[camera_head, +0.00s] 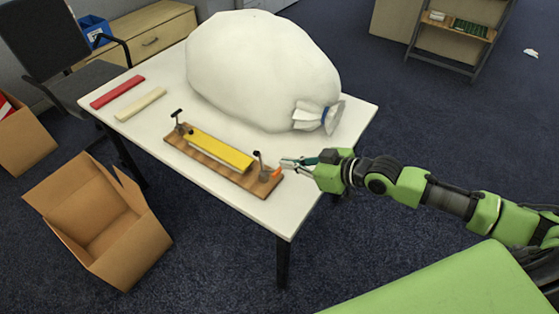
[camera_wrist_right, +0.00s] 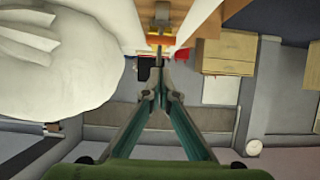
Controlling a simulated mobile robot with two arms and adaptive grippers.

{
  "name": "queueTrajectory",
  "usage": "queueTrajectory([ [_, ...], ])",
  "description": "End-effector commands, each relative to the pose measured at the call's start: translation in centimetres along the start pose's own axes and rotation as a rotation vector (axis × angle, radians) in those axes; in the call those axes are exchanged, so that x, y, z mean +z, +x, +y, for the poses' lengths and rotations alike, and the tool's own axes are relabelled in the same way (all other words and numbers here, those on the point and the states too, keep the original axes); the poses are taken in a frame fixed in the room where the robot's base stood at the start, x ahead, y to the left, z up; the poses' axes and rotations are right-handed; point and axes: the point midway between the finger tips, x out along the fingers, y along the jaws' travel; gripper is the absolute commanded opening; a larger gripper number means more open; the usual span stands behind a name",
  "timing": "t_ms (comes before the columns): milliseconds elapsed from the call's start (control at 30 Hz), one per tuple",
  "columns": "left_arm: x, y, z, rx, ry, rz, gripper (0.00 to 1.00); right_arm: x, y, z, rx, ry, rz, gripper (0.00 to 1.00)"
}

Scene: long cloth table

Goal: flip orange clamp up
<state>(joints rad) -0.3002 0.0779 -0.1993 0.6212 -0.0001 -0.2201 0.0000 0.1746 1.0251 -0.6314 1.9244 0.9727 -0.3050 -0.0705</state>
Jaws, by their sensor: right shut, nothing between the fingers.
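A wooden board (camera_head: 184,147) lies on the white table with a yellow bar (camera_head: 217,149) along it and a clamp at each end. The orange clamp part (camera_head: 277,172) is at the board's right end, beside an upright dark metal post (camera_head: 260,161). It also shows as an orange piece in the right wrist view (camera_wrist_right: 161,40), just beyond the fingertips. My right gripper (camera_head: 284,162) is shut and empty, its tips close to the orange part; I cannot tell if they touch. It shows shut in the right wrist view (camera_wrist_right: 160,92). My left gripper is not in view.
A large white sack (camera_head: 262,70) fills the table's back, close behind the board. A red bar (camera_head: 118,91) and a cream bar (camera_head: 140,104) lie at the left. Open cardboard boxes (camera_head: 100,220) stand on the floor. The table's front right corner (camera_head: 285,228) is clear.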

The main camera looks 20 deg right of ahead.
Motion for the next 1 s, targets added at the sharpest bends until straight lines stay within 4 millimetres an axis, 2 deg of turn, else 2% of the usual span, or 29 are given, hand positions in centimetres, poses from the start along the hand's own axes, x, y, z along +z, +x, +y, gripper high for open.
queueTrajectory([
  [67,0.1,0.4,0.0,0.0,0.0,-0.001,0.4,0.8,-1.4,0.0,0.0,-0.002,-0.005,0.0],
  [200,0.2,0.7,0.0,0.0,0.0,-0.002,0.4,1.3,-3.4,-0.1,-0.002,-0.001,-0.002,0.0],
  [400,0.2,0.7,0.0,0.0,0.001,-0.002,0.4,1.7,-5.1,0.0,0.0,-0.001,0.003,0.0],
  [1000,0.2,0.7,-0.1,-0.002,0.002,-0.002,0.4,1.7,-5.4,0.0,-0.001,0.0,0.007,0.0],
])
